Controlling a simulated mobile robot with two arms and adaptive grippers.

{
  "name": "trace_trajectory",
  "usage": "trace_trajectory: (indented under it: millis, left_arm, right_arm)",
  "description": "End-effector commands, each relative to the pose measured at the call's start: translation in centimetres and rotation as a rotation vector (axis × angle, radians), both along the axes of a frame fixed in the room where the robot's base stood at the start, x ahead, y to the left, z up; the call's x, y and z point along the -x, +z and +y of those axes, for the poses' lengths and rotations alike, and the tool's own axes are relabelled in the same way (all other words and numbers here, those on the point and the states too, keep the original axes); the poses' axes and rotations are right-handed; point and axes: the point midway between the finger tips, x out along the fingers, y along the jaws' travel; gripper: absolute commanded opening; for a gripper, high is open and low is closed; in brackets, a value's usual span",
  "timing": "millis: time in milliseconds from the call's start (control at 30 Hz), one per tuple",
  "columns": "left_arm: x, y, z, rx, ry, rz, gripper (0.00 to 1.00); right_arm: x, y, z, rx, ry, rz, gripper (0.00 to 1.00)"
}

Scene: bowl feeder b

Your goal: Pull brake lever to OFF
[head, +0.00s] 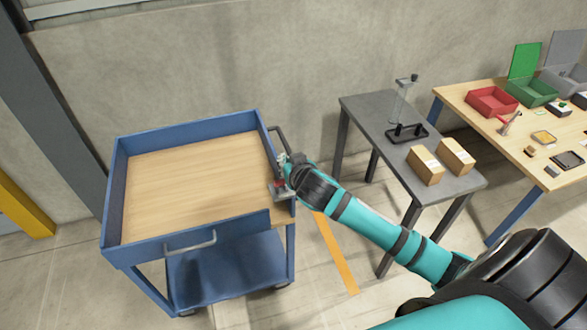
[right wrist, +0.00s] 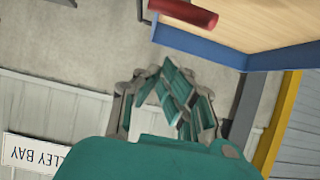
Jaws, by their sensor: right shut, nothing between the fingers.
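The brake lever shows as a red grip (right wrist: 184,13) at the top of the right wrist view, beside the cart's blue edge. In the head view a small red part (head: 279,184) shows at the cart's right side, just below my gripper; the rest of it is hard to make out. My right gripper (head: 283,161) is at the cart's right edge. In the right wrist view its fingers (right wrist: 168,82) are shut and empty, apart from the red grip in the picture. My left gripper is not in view.
The blue cart (head: 184,246) has a bare wooden top and a grey front handle (head: 190,241). A grey table (head: 365,106) with two boxes and a black stand is to the right. Beyond it, a wooden table (head: 460,95) carries bins and small parts.

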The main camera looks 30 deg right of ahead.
Motion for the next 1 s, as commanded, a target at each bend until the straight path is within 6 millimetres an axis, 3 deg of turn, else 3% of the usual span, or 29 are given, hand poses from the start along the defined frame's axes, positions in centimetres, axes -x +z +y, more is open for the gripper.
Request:
trace_trajectory:
  millis: [200, 333, 1000]
  left_arm:
    - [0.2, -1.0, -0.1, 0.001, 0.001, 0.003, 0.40]
    - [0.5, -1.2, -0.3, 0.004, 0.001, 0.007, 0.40]
    - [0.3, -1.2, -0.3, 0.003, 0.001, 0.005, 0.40]
  right_arm:
    - [3.7, 1.5, 0.9, 0.000, 0.001, -0.001, 0.00]
    - [4.9, 2.2, 1.1, 0.001, -0.001, -0.002, 0.00]
    - [5.4, 2.5, 1.2, 0.002, 0.000, -0.001, 0.00]
